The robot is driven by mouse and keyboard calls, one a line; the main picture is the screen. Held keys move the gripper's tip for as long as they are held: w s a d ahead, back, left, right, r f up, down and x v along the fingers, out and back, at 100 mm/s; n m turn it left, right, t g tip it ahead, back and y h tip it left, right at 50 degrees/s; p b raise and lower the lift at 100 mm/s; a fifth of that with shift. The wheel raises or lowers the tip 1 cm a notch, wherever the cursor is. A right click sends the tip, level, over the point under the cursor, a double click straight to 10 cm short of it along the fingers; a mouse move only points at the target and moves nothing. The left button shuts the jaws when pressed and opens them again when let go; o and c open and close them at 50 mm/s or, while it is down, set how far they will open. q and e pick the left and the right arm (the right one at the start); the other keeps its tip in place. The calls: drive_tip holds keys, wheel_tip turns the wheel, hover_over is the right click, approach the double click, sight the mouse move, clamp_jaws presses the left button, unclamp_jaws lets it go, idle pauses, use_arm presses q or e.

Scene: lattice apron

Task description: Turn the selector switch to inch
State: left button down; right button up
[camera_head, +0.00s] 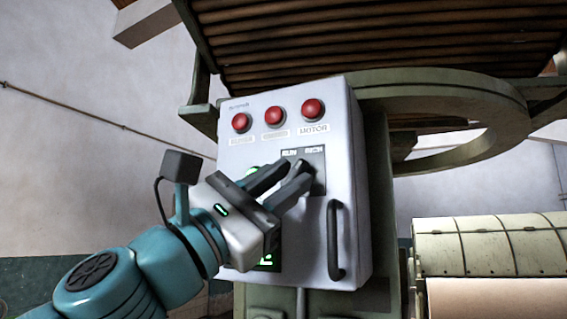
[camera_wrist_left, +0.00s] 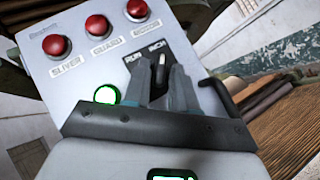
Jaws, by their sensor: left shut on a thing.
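The selector switch (camera_wrist_left: 161,62) sits on a dark plate labelled RUN and INCH on the light control box (camera_head: 237,150). In the left wrist view, its pale pointer shows between my fingertips, just below the INCH label; the rest of the knob is hidden. My left gripper (camera_head: 292,172) reaches the plate from the lower left and is shut on the switch, with a finger on each side (camera_wrist_left: 161,76). In the head view the fingers cover the switch. My right gripper is in neither view.
Red buttons (camera_head: 274,117) run along the box top, labelled SLIVER, GUARD and MOTOR. A green lamp (camera_wrist_left: 106,95) is left of the fingers. A dark handle (camera_head: 335,240) stands out at the box's lower right. A slatted machine part (camera_head: 380,45) hangs above.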

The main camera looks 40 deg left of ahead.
use_arm(q)
drive_tip(key=shift+s+a+r+m+g+h+p, duration=0.1)
drive_tip(key=shift+a+r+m+g+h+p, duration=0.1)
drive_tip(key=shift+m+g+h+p, duration=0.3)
drive_tip(key=shift+s+a+r+m+g+h+p, duration=0.1)
drive_tip(key=shift+r+m+g+p, duration=0.15)
drive_tip(key=shift+m, duration=0.45)
drive_tip(key=shift+f, duration=0.1)
drive_tip(key=c, duration=1.3)
unclamp_jaws()
drive_tip(key=shift+o, duration=0.8)
drive_tip(key=shift+w+d, duration=0.1)
drive_tip(key=shift+w+d+f, duration=0.1)
